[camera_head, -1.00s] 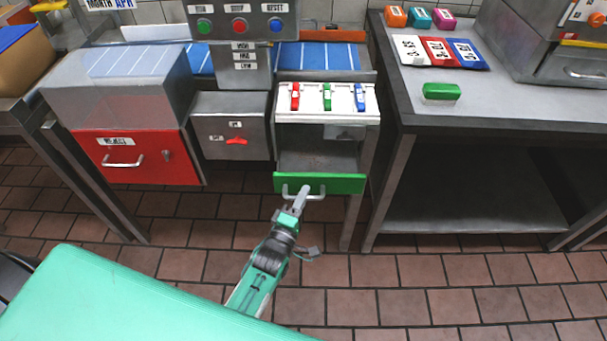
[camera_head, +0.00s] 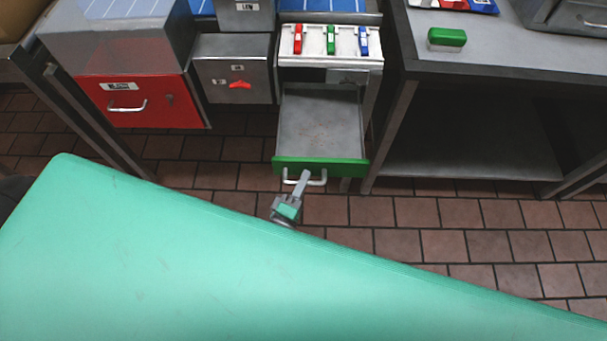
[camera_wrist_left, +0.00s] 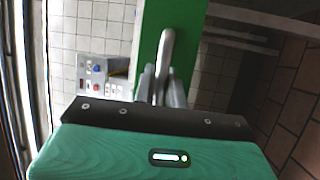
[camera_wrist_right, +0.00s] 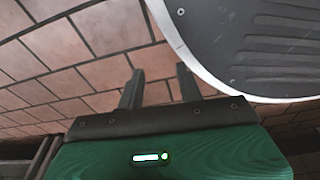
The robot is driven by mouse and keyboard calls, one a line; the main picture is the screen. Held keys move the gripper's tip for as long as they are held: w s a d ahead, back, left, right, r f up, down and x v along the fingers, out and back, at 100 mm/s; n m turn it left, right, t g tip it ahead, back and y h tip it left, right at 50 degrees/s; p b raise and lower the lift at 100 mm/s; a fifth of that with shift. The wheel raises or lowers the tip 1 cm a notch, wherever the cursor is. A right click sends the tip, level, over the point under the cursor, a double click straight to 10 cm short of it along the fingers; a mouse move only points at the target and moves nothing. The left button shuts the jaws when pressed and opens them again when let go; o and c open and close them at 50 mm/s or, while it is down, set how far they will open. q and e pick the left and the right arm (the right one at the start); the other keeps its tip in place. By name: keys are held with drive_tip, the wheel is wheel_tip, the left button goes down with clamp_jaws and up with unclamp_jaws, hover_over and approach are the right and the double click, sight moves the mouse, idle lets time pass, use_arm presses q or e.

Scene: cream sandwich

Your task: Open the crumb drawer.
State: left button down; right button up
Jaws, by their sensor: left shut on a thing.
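The crumb drawer, a grey tray (camera_head: 318,128) with a green front (camera_head: 335,167), stands pulled well out below the white panel in the head view. Its bare-looking floor shows a few small specks. My left gripper (camera_head: 303,180) is shut on the drawer's metal handle (camera_head: 319,181). In the left wrist view the left fingers (camera_wrist_left: 163,88) close around the handle bar (camera_wrist_left: 166,55), in front of the green front (camera_wrist_left: 188,45). My right gripper (camera_wrist_right: 158,85) shows only in the right wrist view, its fingers apart with nothing between them, above floor tiles.
A red drawer box (camera_head: 150,100) and a grey switch box (camera_head: 234,72) stand left of the crumb drawer. Red, green and blue levers sit on the white panel (camera_head: 346,53) above it. A steel table (camera_head: 500,45) with a green block (camera_head: 446,38) stands right.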

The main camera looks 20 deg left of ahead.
use_arm(q)
drive_tip(key=c, duration=1.5)
unclamp_jaws()
drive_tip(key=shift+o, duration=0.2)
